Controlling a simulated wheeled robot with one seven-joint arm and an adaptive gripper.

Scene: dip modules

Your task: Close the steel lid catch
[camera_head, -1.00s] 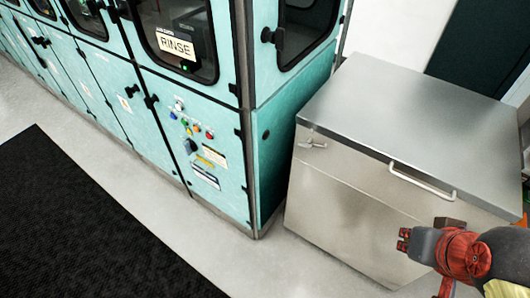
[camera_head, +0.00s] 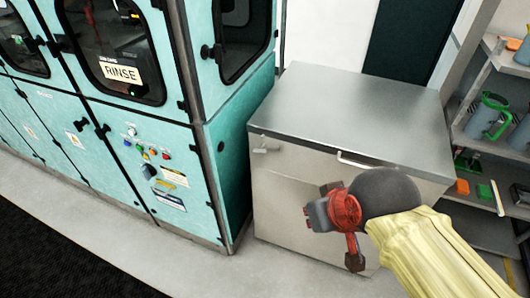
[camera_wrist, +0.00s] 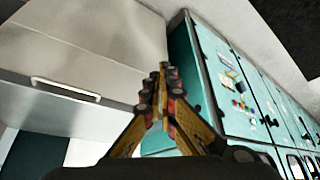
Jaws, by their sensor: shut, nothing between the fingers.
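The steel chest has a flat lid (camera_head: 350,105) that lies down on its body (camera_head: 285,205) in the head view. The small steel catch (camera_head: 266,146) sits on the front near the left corner, just below the lid's edge; its exact lever position is too small to tell. In the wrist view my gripper (camera_wrist: 163,75) is shut and empty, with the chest front (camera_wrist: 85,40) to the left. The catch cannot be made out there.
A bar handle (camera_head: 357,158) is on the chest front and also shows in the wrist view (camera_wrist: 65,88). A teal RINSE cabinet (camera_head: 160,165) stands close on the left. Shelves (camera_head: 470,150) with jugs stand on the right. Floor in front is clear.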

